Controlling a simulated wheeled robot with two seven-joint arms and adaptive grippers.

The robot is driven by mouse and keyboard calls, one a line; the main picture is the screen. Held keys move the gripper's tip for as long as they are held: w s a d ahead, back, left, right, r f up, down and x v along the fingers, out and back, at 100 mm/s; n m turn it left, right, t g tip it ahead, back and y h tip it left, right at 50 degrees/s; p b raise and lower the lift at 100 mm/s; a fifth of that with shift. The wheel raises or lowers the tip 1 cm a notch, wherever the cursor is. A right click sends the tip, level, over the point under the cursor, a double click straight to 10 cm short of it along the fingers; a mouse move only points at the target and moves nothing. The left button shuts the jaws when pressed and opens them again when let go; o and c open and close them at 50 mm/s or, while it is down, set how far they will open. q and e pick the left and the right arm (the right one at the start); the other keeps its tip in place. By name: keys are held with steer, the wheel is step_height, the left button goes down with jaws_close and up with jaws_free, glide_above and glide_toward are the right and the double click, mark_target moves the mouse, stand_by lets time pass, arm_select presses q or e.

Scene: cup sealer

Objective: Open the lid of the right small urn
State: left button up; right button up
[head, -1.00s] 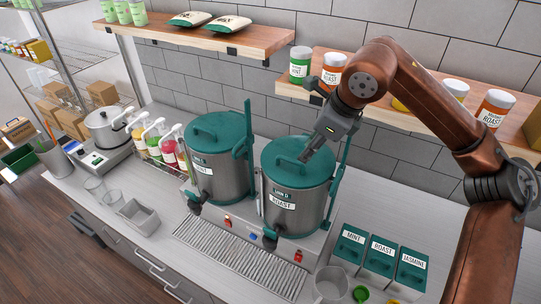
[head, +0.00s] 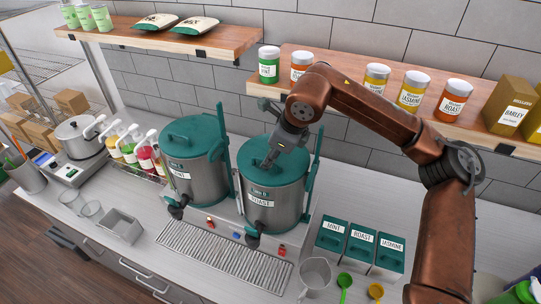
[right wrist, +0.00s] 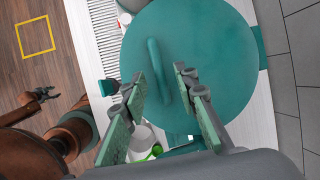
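The right small urn (head: 277,205) is a metal drum labelled "ROAST" with a flat green lid (head: 293,170), which lies shut on it. A raised bar handle crosses the lid's top; it shows in the right wrist view (right wrist: 157,62). My right gripper (head: 272,158) is over this lid in the head view. In the right wrist view (right wrist: 161,76) its two fingers are apart, with the handle between them in the picture; contact cannot be told. My left gripper is outside the head view. A dark gripper-like part (right wrist: 40,96) shows small at the right wrist view's left, its opening unclear.
The left urn (head: 195,178), also lidded, stands close beside the right one. A green upright bracket (head: 314,172) rises behind the right urn. A wooden shelf with jars (head: 410,95) hangs behind my arm. Green-lidded boxes (head: 361,243) stand to the right.

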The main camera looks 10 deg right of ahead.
jaws_close()
steer(key=shift+d+r, duration=0.1)
steer(key=shift+r, duration=0.05)
stand_by(0.5)
